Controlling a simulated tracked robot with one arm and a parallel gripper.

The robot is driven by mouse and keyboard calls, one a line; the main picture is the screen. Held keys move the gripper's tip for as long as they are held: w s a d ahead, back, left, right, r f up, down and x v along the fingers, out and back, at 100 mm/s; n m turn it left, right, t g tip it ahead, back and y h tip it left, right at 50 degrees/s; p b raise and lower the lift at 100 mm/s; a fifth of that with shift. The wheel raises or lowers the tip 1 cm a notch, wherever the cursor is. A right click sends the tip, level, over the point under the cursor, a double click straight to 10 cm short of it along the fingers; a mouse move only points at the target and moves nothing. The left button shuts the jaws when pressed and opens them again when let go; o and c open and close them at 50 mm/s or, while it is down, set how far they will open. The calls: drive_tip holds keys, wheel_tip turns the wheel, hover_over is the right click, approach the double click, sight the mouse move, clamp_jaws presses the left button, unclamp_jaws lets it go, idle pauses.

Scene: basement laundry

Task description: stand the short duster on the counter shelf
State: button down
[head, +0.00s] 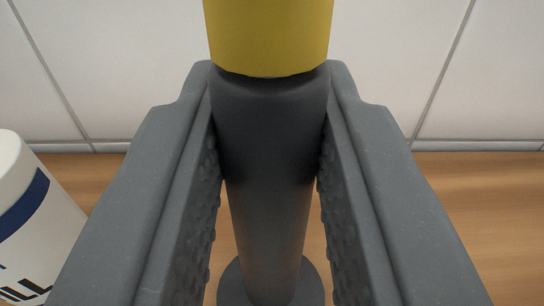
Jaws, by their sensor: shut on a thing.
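The short duster (265,150) shows as an upright dark grey handle with a yellow part (268,35) above it and a round, wider grey foot at its lower end. My gripper (268,100) is shut on the grey handle, one finger on each side, just below the yellow part. The top of the yellow part is cut off by the picture's upper edge. The wooden surface (465,200) of what looks like the counter shelf lies below and behind the duster. I cannot tell whether the foot touches the wood.
A white bottle or canister (35,215) with a dark blue band and partly visible lettering stands at the left, close to my left finger. A white tiled wall (485,80) rises behind the wood. The wood to the right looks clear.

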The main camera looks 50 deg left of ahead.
drive_tip(key=c, duration=1.3)
unclamp_jaws()
drive_tip(key=shift+b+v, duration=0.85)
drive_tip(key=shift+v, duration=5.2)
drive_tip(key=shift+r, duration=0.1)
